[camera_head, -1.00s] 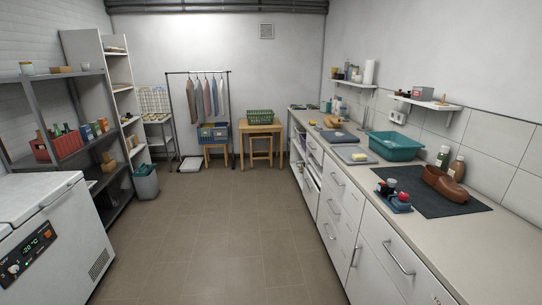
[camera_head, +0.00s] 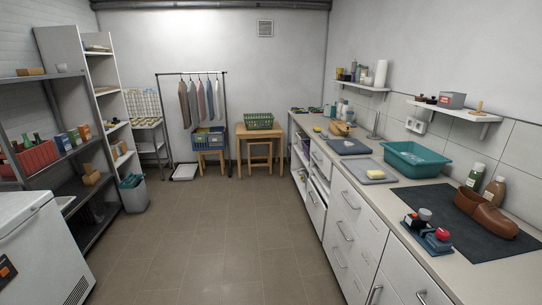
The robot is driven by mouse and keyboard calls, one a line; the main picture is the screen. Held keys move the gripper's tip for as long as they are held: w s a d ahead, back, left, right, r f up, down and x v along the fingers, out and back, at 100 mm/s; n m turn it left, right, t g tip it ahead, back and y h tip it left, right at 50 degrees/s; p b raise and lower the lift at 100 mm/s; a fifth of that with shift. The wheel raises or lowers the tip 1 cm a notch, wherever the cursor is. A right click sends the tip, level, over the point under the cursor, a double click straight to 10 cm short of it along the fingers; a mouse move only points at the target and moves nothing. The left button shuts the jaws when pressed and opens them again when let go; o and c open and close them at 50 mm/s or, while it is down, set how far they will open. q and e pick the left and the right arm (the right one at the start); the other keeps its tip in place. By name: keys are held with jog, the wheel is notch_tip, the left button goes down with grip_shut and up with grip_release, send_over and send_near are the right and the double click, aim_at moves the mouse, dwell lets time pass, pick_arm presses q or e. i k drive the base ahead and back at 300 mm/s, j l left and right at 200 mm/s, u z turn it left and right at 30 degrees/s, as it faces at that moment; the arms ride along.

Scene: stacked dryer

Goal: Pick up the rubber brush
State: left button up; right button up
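I cannot make out for certain which item is the rubber brush; items at this distance are small. A small brown upright item stands on the right wall shelf (camera_head: 480,107), beside a grey box (camera_head: 452,100). Small items lie at the far end of the long counter (camera_head: 300,111), too small to name. A pair of brown shoes (camera_head: 486,215) sits on a dark mat (camera_head: 435,195) on the counter, with small red, white and dark items (camera_head: 428,232) at its near edge. Neither of my grippers is in view.
The white counter with drawers (camera_head: 340,215) runs along the right. A teal basin (camera_head: 417,160) stands on it. A white chest freezer (camera_head: 45,250), metal shelves (camera_head: 85,150) and a grey bin (camera_head: 134,195) stand left. The tiled floor (camera_head: 210,235) between is clear.

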aim_at(324, 136)
jog(key=i+z, duration=0.1)
jog(key=i, duration=0.7)
jog(key=i+j+z, duration=0.1)
jog(key=i+z, duration=0.15)
jog(key=i, duration=0.2)
jog(key=i+j+z, duration=0.55)
jog(key=i, duration=0.3)
